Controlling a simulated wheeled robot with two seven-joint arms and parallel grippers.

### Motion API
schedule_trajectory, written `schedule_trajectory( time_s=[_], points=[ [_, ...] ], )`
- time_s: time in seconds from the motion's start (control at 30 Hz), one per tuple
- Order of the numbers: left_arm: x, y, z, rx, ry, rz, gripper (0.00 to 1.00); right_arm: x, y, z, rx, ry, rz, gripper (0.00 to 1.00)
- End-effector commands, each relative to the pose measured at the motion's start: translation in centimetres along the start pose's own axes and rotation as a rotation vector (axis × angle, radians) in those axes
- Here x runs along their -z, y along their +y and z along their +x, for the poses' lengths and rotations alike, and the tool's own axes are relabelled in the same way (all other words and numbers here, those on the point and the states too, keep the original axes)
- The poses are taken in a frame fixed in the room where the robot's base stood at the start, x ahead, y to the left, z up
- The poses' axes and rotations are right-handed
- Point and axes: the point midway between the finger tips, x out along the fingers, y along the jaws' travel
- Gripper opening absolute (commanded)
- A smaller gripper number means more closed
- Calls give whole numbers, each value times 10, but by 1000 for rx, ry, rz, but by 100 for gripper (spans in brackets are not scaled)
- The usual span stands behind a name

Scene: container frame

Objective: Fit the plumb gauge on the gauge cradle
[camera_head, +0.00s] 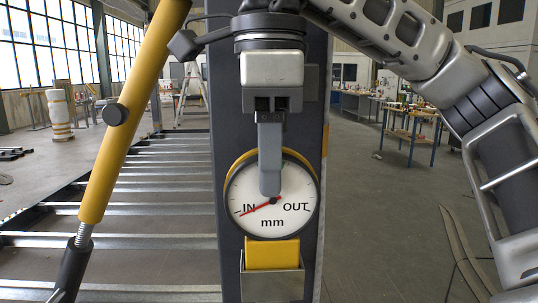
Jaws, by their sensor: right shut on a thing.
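The plumb gauge (291,215) has a round white dial marked IN, OUT and mm, a red needle and a yellow body. It stands upright against a dark upright post (228,110). Its yellow lower end (272,252) shows just above and behind the front of a grey metal holder, which looks like the gauge cradle (272,284). I cannot tell how deep it sits there. My right gripper (270,188) reaches down from above, its grey fingers in front of the upper dial, shut on the gauge. The fingers hide part of the dial. My left gripper is out of view.
A yellow diagonal brace (130,135) with a threaded lower end stands left of the post. Metal crossbars (165,200) lie low behind it. Workbenches (410,133) stand far back right. The floor between is open.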

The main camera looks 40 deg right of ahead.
Motion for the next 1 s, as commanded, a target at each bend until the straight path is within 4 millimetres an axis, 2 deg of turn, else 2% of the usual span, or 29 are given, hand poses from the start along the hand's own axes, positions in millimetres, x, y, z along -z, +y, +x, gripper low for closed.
schedule_trajectory(
  time_s=[0.43, 0.47, 0.53, 1.0],
  points=[
    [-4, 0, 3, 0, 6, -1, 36, 0, 0, 14, 0, -2, 0, 0],
    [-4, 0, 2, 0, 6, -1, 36, 0, 0, 13, 0, -2, 0, 33],
    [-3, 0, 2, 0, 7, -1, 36, 0, 0, 12, 0, -2, 0, 52],
    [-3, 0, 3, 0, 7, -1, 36, 0, 0, 13, -1, 1, 0, 53]
  ],
)
